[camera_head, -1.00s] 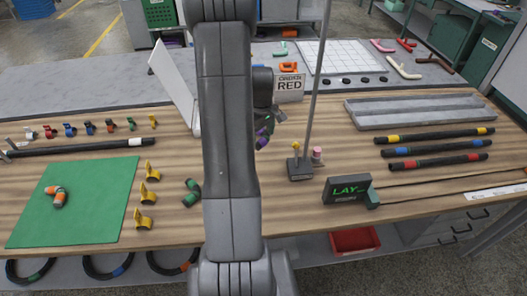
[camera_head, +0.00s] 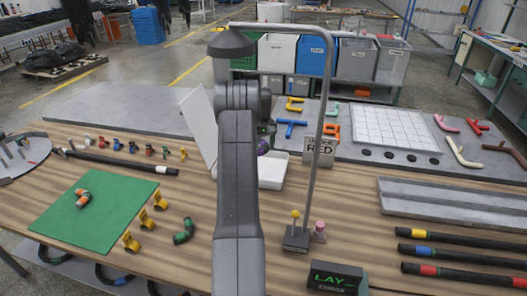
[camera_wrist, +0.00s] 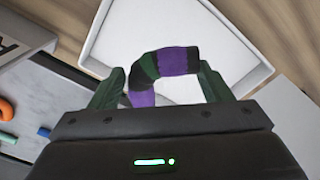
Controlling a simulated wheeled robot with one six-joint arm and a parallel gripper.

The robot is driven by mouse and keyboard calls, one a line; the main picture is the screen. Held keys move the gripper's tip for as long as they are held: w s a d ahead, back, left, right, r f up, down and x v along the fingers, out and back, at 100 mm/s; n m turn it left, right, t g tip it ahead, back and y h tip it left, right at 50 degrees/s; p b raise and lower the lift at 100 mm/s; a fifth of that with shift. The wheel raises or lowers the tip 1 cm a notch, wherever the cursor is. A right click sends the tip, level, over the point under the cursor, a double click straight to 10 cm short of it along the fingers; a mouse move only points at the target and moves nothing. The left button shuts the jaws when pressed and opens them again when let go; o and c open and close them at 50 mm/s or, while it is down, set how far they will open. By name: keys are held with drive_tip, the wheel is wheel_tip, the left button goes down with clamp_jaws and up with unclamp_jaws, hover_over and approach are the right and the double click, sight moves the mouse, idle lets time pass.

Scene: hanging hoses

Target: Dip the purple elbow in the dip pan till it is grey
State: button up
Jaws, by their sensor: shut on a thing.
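The purple elbow (camera_wrist: 172,62) is a short bent hose piece with purple bands and dark green and black parts. My gripper (camera_wrist: 162,80) is shut on it, with one green finger on each side. In the head view, the elbow (camera_head: 263,146) shows only as a small purple patch beside my arm, and my gripper is mostly hidden. The white pan (camera_head: 271,180) lies behind my arm on the table. In the wrist view, the pan (camera_wrist: 110,42) is directly behind and below the elbow. I cannot tell whether the elbow touches it. No grey shows on the elbow.
A white upright panel (camera_head: 199,125) leans at the pan's left. An order sign (camera_head: 320,150) stands at its right. A lamp pole (camera_head: 313,175) rises from a base nearer the front. A green mat (camera_head: 105,215) and yellow clips (camera_head: 145,219) lie at left.

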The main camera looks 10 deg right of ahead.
drive_tip(key=shift+w+a+f, duration=0.1)
drive_tip(key=shift+w+f, duration=0.05)
drive_tip(key=shift+f+b, duration=2.1)
drive_tip(key=shift+f, duration=2.15)
drive_tip(key=shift+a, duration=0.1)
drive_tip(key=shift+w+a, duration=0.65)
drive_tip(key=shift+a, duration=0.85)
drive_tip(key=shift+w+a, duration=0.6)
drive_tip(key=shift+a, duration=0.9)
drive_tip(key=shift+w+a, duration=0.65)
drive_tip(key=shift+a, duration=0.85)
drive_tip(key=shift+s+d+b, duration=0.3)
drive_tip(key=shift+s+d, duration=0.35)
drive_tip(key=shift+d, duration=0.9)
drive_tip(key=shift+s+d+b, duration=0.25)
drive_tip(key=shift+s+d, duration=0.4)
drive_tip(key=shift+d, duration=0.9)
drive_tip(key=shift+s+d+b, duration=0.3)
drive_tip(key=shift+s+d, duration=0.35)
drive_tip(key=shift+d, duration=0.9)
drive_tip(key=shift+a, duration=0.15)
